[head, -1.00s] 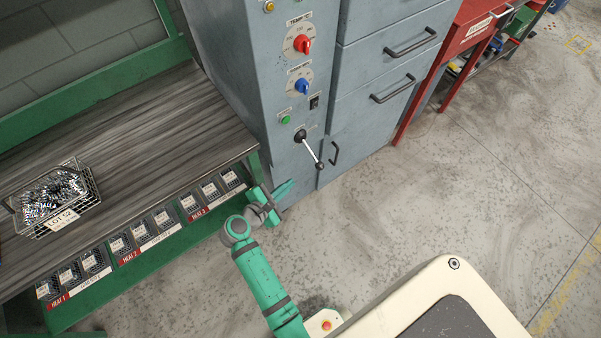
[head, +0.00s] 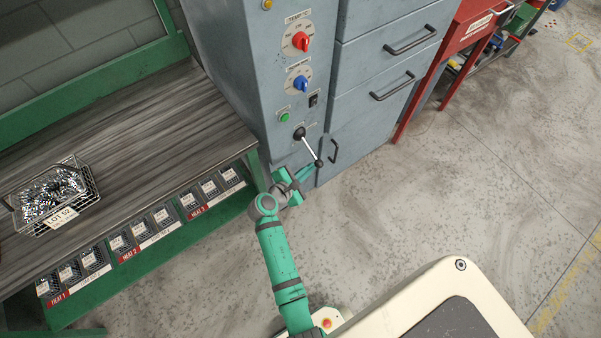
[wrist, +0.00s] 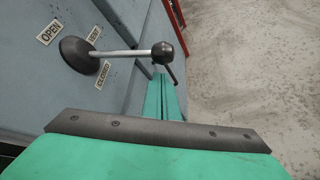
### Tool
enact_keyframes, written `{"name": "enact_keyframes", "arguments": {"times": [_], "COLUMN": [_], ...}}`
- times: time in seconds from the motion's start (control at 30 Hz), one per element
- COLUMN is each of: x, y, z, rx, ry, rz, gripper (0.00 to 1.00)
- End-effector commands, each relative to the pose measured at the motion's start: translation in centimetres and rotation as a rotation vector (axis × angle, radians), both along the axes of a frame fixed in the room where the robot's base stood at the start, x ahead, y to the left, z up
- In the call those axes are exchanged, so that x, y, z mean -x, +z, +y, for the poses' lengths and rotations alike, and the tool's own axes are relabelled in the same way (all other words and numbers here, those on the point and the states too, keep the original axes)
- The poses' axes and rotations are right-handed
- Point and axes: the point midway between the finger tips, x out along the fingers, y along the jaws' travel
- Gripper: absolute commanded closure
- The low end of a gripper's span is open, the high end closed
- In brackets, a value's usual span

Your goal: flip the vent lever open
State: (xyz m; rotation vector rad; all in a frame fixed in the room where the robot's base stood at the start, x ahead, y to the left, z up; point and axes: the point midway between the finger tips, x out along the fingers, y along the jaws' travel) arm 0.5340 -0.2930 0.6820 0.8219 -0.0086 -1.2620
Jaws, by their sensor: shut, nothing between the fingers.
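The vent lever (head: 309,148) is a silver rod on a round black hub, with a black ball knob at its end. It is on the lower front of the blue-grey cabinet and slants down to the right in the head view. In the wrist view the lever (wrist: 124,53) points right, passing between the VENT and CLOSED labels; the OPEN label (wrist: 50,32) is left of the hub. My gripper (head: 311,171) is shut and empty, its tips just below the knob. In the wrist view my fingers (wrist: 164,97) are below the knob; whether they touch it I cannot tell.
The blue-grey cabinet (head: 265,75) has red and blue dials, a switch and a green button above the lever. A drawer handle (head: 333,151) is close right of the knob. A green-framed bench (head: 150,125) with a wire basket stands left. Open floor (head: 440,210) lies right.

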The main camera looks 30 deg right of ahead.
Motion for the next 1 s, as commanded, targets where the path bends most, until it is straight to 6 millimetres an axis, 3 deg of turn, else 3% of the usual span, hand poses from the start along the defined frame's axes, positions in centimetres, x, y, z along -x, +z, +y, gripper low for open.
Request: {"name": "enact_keyframes", "arguments": {"times": [0.2,0.53,0.57,0.7,1.0], "x": [0.8,0.9,0.7,1.1,1.1], "y": [1.2,1.4,1.3,1.4,2.1], "z": [-0.3,-0.3,1.4,-0.6,-0.3], "rx": [0.0,0.0,-0.001,0.0,0.006], "ry": [0.001,0.002,0.009,-0.008,0.002], "rz": [-0.001,0.0,0.002,0.008,0.063], "gripper": [1.0,1.0,1.0,1.0,1.0]}}
